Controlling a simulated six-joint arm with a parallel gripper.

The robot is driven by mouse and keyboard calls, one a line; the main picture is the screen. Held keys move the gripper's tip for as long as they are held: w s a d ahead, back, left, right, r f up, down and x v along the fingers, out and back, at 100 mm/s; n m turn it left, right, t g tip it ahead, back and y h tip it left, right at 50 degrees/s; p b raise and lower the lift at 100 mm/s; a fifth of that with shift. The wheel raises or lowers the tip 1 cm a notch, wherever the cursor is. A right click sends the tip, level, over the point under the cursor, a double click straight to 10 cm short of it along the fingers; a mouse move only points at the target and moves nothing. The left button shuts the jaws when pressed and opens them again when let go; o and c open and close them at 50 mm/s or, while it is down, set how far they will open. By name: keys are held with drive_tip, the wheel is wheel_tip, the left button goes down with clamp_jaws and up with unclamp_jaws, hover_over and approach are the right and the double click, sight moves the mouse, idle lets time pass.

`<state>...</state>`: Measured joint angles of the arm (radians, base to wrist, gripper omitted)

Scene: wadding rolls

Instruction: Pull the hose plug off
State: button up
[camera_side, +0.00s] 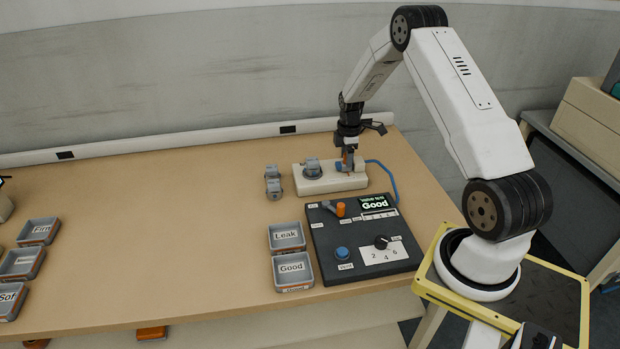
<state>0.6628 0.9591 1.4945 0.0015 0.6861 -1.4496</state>
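The blue hose (388,175) runs from the right end of a cream test block (328,183) round to the black control panel. Its plug end (342,167), blue, is at the right part of the block, largely hidden by my gripper. My gripper (348,164) points straight down there, with its fingertips at the plug. The view is too small to tell whether the fingers are closed on it. A grey part (312,168) sits upright in a round seat on the left of the block.
The control panel (328,240) has an orange lever, blue button, knob and a display reading "Good". Grey trays marked Leak (287,237) and Good (293,269) stand left of it. Grey parts (273,182) stand left of the block. The table's middle is clear.

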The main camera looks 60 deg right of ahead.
drive_tip(key=shift+r, duration=3.5)
drive_tip(key=shift+a, duration=0.2)
drive_tip(key=s+a+r+m+t, duration=0.1)
drive_tip(key=a+r+m, duration=0.15)
drive_tip(key=a, duration=0.65)
drive_tip(key=s+a+r+m, duration=0.1)
drive_tip(key=a+r+m, duration=0.15)
drive_tip(key=a, duration=0.65)
drive_tip(key=s+a+r+m+t, duration=0.1)
drive_tip(key=s+a+m, duration=0.3)
drive_tip(key=s+a, duration=0.6)
drive_tip(key=a, duration=0.3)
drive_tip(key=shift+s+a+r+t, duration=0.15)
drive_tip(key=shift+s+r+t, duration=0.15)
drive_tip(key=shift+r, duration=0.1)
